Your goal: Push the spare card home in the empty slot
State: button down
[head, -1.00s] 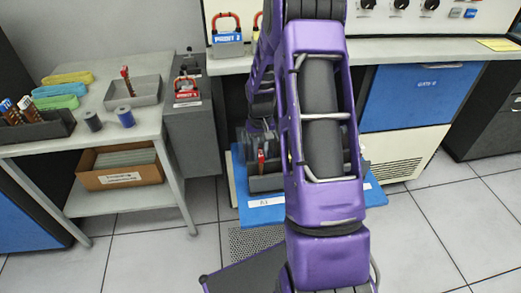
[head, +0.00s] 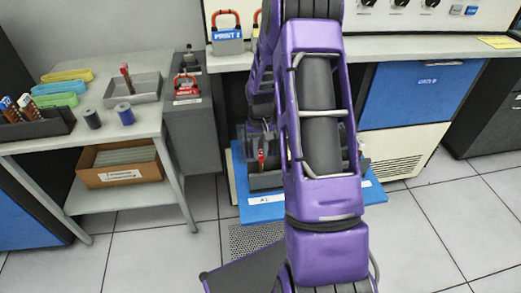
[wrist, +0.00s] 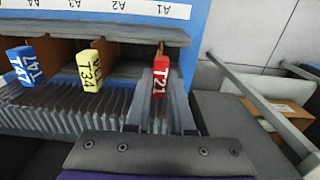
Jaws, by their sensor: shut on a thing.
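A red tab marked T21 (wrist: 161,76) sits between the fingers of my gripper (wrist: 162,95) in the wrist view, in line with the A1 label (wrist: 163,10). My gripper is shut on this red-tabbed card. A narrow brown strip shows just beyond the tab; how deep the card sits is hidden. In the head view the red tab (head: 262,158) shows over the dark rack (head: 262,181) on a blue board (head: 262,210). A yellow tab marked T34 (wrist: 90,70) and a blue tab marked T47 (wrist: 25,65) stand in the neighbouring bays.
Grey ribbed rows (wrist: 60,108) lie below the tabs in the wrist view. A table (head: 62,146) at left bears a grey tray (head: 148,88), spools and coloured pieces; a cardboard box (head: 90,175) is on its shelf. A blue-fronted cabinet (head: 410,97) stands at right.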

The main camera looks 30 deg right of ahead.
jog(key=shift+f, duration=0.2)
jog(key=c, duration=0.7)
grip_release()
notch_tip(320, 180, up, 18)
jog(key=p, duration=0.3)
jog(key=shift+f, duration=0.25)
